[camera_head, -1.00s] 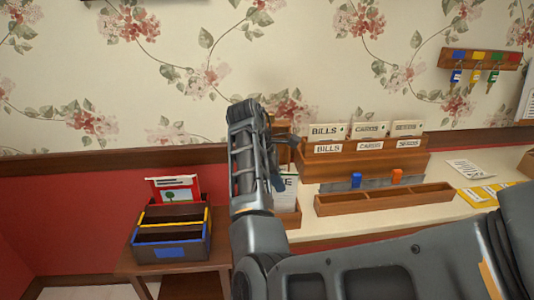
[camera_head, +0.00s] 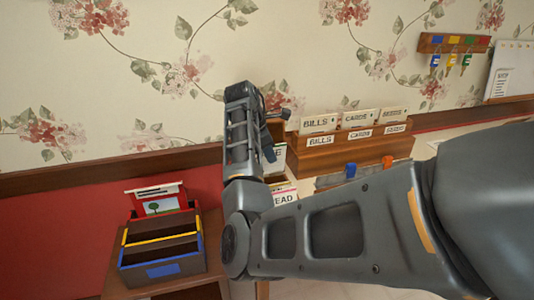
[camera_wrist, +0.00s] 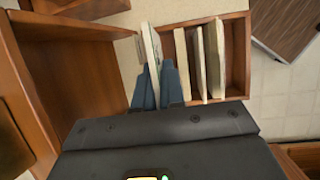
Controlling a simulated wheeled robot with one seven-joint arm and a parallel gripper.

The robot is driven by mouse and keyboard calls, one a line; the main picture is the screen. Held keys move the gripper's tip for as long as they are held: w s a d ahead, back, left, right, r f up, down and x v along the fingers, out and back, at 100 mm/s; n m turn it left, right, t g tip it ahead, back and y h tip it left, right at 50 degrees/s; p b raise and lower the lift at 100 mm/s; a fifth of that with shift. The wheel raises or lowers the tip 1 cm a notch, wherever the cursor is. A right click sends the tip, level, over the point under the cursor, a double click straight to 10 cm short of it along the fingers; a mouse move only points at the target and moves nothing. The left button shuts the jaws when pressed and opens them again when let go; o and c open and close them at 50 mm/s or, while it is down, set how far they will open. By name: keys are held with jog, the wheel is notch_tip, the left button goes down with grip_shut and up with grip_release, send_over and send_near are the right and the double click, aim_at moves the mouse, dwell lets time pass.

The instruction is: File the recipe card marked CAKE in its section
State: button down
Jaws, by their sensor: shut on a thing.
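My gripper (camera_wrist: 159,85) is shut on a pale card (camera_wrist: 152,45), which stands on edge between its fingers in the wrist view. In the head view my arm hides most of the gripper; a card ending in "E" (camera_head: 279,155) shows beside it, its other letters hidden. A small wooden box (camera_wrist: 238,60) lies just right of the held card in the wrist view, with several upright cards (camera_wrist: 206,60) in it. Below the "E" card in the head view, a card reading "EAD" (camera_head: 285,198) shows partly behind my arm.
A wooden holder with BILLS, CARDS and a third label (camera_head: 352,148) stands against the wall. A dark box with red, yellow and blue edges (camera_head: 162,270) stands lower left. Blue (camera_head: 350,170) and orange (camera_head: 388,161) pieces sit behind my arm. Keys (camera_head: 450,60) hang upper right.

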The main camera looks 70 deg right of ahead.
jog(key=shift+f+b, duration=1.65)
jog(key=shift+b, duration=0.55)
jog(key=shift+f, duration=0.1)
jog(key=shift+s+f+b, duration=0.1)
jog(key=shift+f+b, duration=0.3)
jog(key=shift+f, duration=2.45)
jog(key=c, duration=1.1)
grip_release()
jog(key=shift+c, duration=0.2)
